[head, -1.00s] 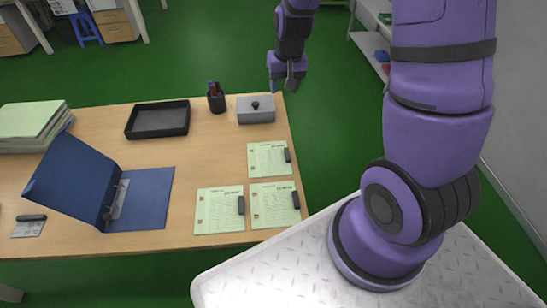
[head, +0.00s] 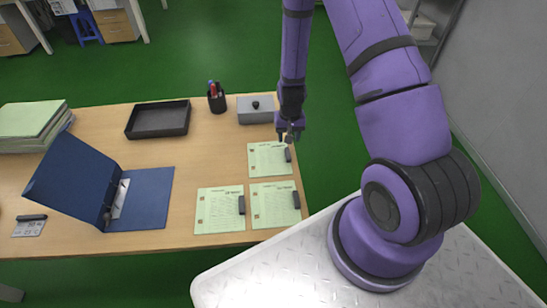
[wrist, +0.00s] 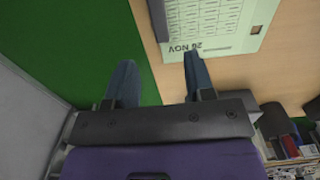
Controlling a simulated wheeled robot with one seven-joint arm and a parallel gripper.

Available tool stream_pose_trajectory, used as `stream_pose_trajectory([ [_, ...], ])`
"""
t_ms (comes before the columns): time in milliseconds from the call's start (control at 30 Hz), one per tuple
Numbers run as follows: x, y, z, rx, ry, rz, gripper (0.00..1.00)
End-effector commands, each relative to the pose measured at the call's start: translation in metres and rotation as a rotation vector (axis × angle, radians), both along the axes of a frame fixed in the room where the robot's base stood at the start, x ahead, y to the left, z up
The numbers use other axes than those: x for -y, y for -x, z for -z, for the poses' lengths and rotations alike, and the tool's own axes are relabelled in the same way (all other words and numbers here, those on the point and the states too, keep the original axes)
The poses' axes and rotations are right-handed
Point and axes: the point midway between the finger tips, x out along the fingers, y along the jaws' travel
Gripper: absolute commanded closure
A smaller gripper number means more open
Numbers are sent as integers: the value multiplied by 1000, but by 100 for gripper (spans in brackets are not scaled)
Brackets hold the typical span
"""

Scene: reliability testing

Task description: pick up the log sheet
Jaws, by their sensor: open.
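Three pale green log sheets lie flat on the wooden desk, each with a dark clip-like block at its right edge. One is at the upper right (head: 267,160), one at the lower left (head: 217,211) and one at the lower right (head: 271,206). My gripper (head: 290,136) is open and empty, over the desk's right edge by the top of the upper sheet. In the wrist view the gripper (wrist: 155,85) has its fingers apart. A sheet (wrist: 215,22) printed "26 NOV" lies ahead of the right finger, and part of its dark block shows there.
A grey lidded box (head: 256,110) and a black pen cup (head: 216,98) stand behind the upper sheet. A black tray (head: 158,119), an open blue binder (head: 145,200) and a stack of folders (head: 30,125) are further left. Green floor lies right of the desk.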

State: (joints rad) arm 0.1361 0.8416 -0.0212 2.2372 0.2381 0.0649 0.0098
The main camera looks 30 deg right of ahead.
Motion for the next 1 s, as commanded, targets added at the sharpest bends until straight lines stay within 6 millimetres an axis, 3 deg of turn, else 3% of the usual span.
stream_pose_trajectory([
  [267,-1,1,17,-2,-1,-1,51],
  [633,-3,2,59,-2,-1,-1,51],
  [1000,-3,2,65,1,-1,-1,53],
])
